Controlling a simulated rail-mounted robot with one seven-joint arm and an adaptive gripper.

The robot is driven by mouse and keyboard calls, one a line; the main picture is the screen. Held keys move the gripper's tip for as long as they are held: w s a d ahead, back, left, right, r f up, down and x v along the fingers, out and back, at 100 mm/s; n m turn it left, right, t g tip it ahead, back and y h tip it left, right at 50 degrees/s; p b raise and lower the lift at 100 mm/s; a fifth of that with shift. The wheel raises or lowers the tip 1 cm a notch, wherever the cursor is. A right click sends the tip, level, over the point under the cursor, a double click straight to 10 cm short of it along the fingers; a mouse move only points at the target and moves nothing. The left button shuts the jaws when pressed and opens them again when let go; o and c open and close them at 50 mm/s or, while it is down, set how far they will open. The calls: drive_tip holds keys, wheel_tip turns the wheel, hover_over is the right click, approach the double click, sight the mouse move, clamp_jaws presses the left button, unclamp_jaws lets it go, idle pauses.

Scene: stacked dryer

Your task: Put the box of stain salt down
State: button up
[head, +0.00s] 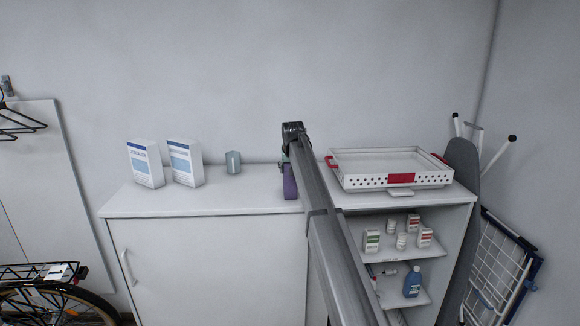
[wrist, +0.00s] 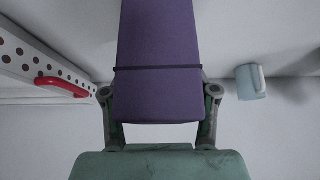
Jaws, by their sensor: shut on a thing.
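The box of stain salt is a purple box (head: 290,183), seen in the head view at the middle of the cabinet top, partly hidden by my arm. In the wrist view the purple box (wrist: 157,35) fills the upper middle. My gripper (wrist: 158,80) is shut on it, a finger on each side. In the head view my gripper (head: 287,160) is mostly hidden behind my arm. The box is upright over the white cabinet top (head: 235,203); I cannot tell whether its base touches the surface.
Left of the box stand a grey-blue cup (head: 233,162) and two white-blue cartons (head: 186,163) (head: 146,164). Right of it is a white perforated tray (head: 358,181) with red handles. The cabinet top between cup and box is clear. Open shelves (head: 385,253) below the tray hold bottles and small boxes.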

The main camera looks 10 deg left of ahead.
drive_tip(key=shift+f, duration=0.15)
drive_tip(key=o, duration=1.5)
drive_tip(key=shift+s, duration=0.15)
drive_tip(key=b+v, duration=0.8)
drive_tip(key=v, duration=0.9)
drive_tip(key=shift+a+r, duration=0.2)
drive_tip(key=shift+r, duration=0.05)
drive_tip(key=shift+c, duration=0.2)
